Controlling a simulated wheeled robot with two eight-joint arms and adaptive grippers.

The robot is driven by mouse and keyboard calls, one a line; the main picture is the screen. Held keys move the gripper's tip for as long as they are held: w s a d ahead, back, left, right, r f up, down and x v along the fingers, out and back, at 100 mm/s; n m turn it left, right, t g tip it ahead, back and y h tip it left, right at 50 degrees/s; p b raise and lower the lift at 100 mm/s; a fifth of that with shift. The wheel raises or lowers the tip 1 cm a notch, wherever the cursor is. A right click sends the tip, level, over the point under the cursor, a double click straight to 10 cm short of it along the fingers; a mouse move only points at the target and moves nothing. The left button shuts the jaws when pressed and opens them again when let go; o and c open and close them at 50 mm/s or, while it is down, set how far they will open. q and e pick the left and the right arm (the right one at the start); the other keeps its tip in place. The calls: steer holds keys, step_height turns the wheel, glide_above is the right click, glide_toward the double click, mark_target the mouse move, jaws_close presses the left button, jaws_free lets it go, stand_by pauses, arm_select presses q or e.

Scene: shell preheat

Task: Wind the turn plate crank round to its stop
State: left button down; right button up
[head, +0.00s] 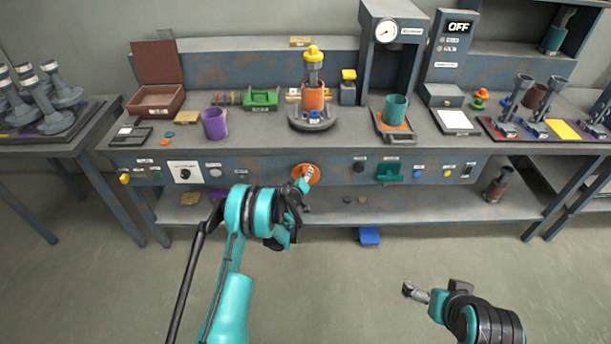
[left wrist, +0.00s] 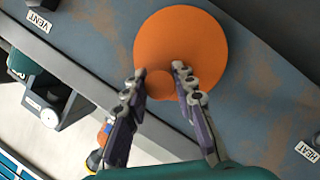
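The turn plate crank is an orange disc (head: 300,168) on the bench's front panel, below the round turn plate (head: 312,118). In the left wrist view, the disc (left wrist: 205,40) fills the upper middle, with a round orange knob (left wrist: 159,85) near its lower edge. My left gripper (head: 309,175) is at the disc. The turn plate carries an orange cylinder (head: 313,96) with a grey and yellow piece above. My right gripper (head: 437,289) is open and empty, low and away from the bench.
A purple cup (head: 214,123) stands on the bench to the left, and a teal cup (head: 395,108) on a scale to the right under a gauge press (head: 388,32). Labelled knobs and a green bracket (head: 389,172) line the front panel. A blue block (head: 369,236) lies below.

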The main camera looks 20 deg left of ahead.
mark_target(313, 177)
arm_select(q)
steer(key=shift+d, duration=0.1)
stand_by(0.3)
steer(key=d+m+y, duration=0.1)
steer(key=m, duration=0.1)
steer(key=m+g+y, duration=0.1)
steer(key=m, duration=0.1)
steer(key=d+f+m+y, duration=0.1)
steer(key=m, duration=0.1)
steer(key=shift+w+d+g+y, duration=0.3)
steer(key=shift+w+d, duration=0.05)
steer(key=m+y, duration=0.1)
steer(key=d+f+m+y, duration=0.1)
steer(key=m, duration=0.1)
steer(key=shift+w+f+g, duration=0.15)
steer(key=shift+f+g, duration=0.05)
steer(key=shift+g, duration=0.1)
steer(key=shift+f+m+y, duration=0.45)
steer(key=shift+m+y, duration=0.1)
steer(key=shift+m, duration=0.3)
steer(key=shift+f+m+y, duration=0.4)
steer(key=shift+m+y, duration=0.15)
steer(key=shift+m, duration=0.3)
steer(key=c, duration=1.2)
jaws_free()
